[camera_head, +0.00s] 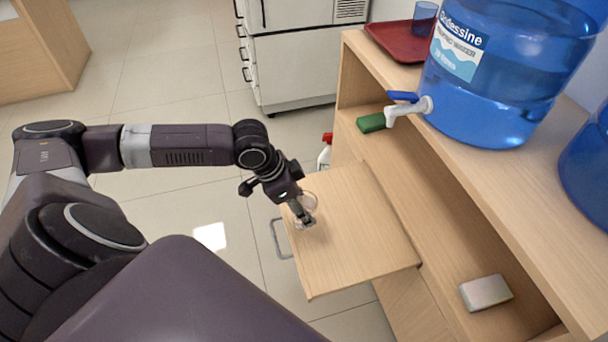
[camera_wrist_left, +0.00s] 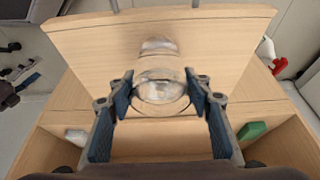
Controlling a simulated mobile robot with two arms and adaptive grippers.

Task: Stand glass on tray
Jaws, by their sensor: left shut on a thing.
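My left gripper (camera_head: 302,217) is shut on a clear glass (camera_head: 309,199), over the light wood panel that sticks out from the counter. In the left wrist view, the glass (camera_wrist_left: 160,88) sits between the two blue-padded fingers of the left gripper (camera_wrist_left: 166,104). Whether its base touches the panel, I cannot tell. A dark red tray (camera_head: 388,38) lies on the counter top at the far end, well away from this gripper. A blue tumbler (camera_head: 424,18) stands upright on the tray, partly behind the large water jug. My right gripper is out of view.
The blue water jug (camera_head: 490,80) with its tap stands on the counter beside the tray; another jug (camera_head: 590,155) is at the right edge. A green sponge (camera_head: 371,122) and a grey block (camera_head: 486,292) lie on the lower shelf. The wood panel (camera_head: 365,245) is otherwise bare.

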